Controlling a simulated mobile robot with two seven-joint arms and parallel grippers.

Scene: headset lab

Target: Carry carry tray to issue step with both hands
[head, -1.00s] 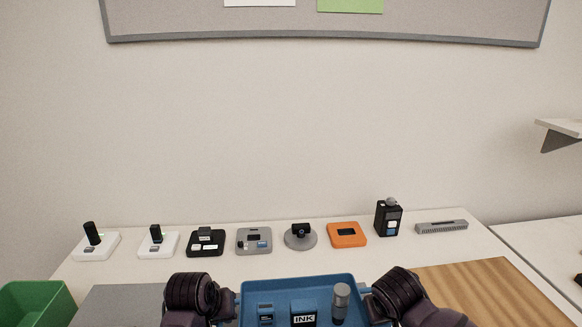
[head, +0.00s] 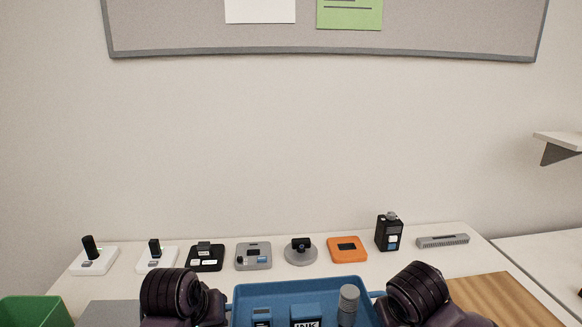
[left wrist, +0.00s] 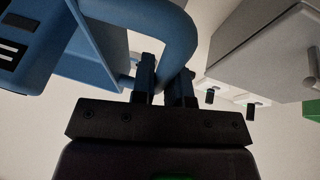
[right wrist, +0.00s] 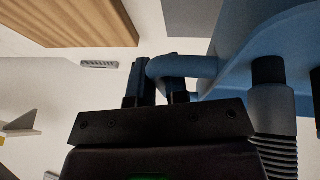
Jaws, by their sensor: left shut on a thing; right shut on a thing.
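The blue carry tray (head: 300,285) is at the bottom middle of the head view, between my two arms. In the left wrist view my left gripper (left wrist: 167,82) is shut on the tray's blue handle (left wrist: 185,35). In the right wrist view my right gripper (right wrist: 157,88) is shut on the other handle (right wrist: 185,66). A wooden board (head: 495,300) lies at right on the table; I cannot tell whether it is the issue step.
Several small devices line the back of the white table, including an orange one (head: 347,249), a black box (head: 389,232) and a grey bar (head: 442,241). A green bin (head: 35,311) is at the left. A shelf (head: 558,146) juts from the right.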

